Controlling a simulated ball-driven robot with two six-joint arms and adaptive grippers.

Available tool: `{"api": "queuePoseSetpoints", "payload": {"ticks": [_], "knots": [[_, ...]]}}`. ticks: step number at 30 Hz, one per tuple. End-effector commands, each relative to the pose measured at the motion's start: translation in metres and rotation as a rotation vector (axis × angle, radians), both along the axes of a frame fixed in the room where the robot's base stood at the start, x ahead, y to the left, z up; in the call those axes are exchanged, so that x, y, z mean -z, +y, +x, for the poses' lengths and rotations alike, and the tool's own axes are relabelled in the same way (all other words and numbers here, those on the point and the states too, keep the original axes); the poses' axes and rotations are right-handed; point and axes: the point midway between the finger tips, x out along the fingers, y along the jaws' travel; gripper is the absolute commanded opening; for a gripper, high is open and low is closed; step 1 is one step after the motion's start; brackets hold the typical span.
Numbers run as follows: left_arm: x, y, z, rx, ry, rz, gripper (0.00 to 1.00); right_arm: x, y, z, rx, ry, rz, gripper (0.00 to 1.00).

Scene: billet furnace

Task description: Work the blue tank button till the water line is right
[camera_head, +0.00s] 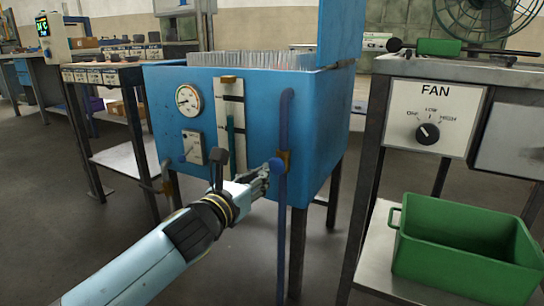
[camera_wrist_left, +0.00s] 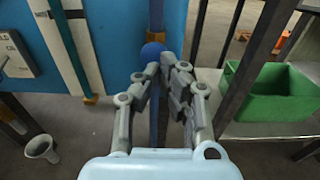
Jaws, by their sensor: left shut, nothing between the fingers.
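The blue tank (camera_head: 320,130) stands on dark legs in the middle of the head view. On its front is a pale level gauge (camera_head: 222,110) with dark marks; its teal column (camera_head: 231,140) tops out below the uppermost dark mark. The round blue button (camera_wrist_left: 153,50) is on a blue pipe in the left wrist view, just beyond my fingertips; in the head view the button (camera_head: 275,164) is beside them. My left gripper (camera_head: 264,172) is shut and empty, its fingertips at the button; I cannot tell whether they touch. It also shows in the left wrist view (camera_wrist_left: 164,68). My right gripper is out of view.
A round dial (camera_head: 188,100) and a small switch plate (camera_head: 193,147) are on the tank front. To the right, a bench carries a FAN knob panel (camera_head: 428,118), with a green bin (camera_head: 465,250) on its lower shelf. A workbench (camera_head: 110,80) stands left.

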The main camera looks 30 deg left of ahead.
Motion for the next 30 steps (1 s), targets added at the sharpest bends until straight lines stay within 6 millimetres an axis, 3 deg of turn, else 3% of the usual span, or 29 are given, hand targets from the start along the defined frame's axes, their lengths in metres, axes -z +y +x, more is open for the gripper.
{"api": "queuePoseSetpoints", "payload": {"ticks": [3, 10, 25, 30], "knots": [[-0.005, 0.000, 0.026, -0.001, -0.004, 0.000, 0.00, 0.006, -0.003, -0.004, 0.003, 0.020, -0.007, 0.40], [0.000, 0.000, 0.056, 0.000, -0.001, 0.000, 0.00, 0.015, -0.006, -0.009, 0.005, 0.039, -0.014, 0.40], [0.001, 0.000, 0.064, 0.000, 0.001, 0.001, 0.00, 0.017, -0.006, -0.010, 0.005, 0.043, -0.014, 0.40], [0.000, 0.000, 0.080, 0.000, 0.000, 0.002, 0.00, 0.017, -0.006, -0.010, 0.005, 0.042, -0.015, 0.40]]}}
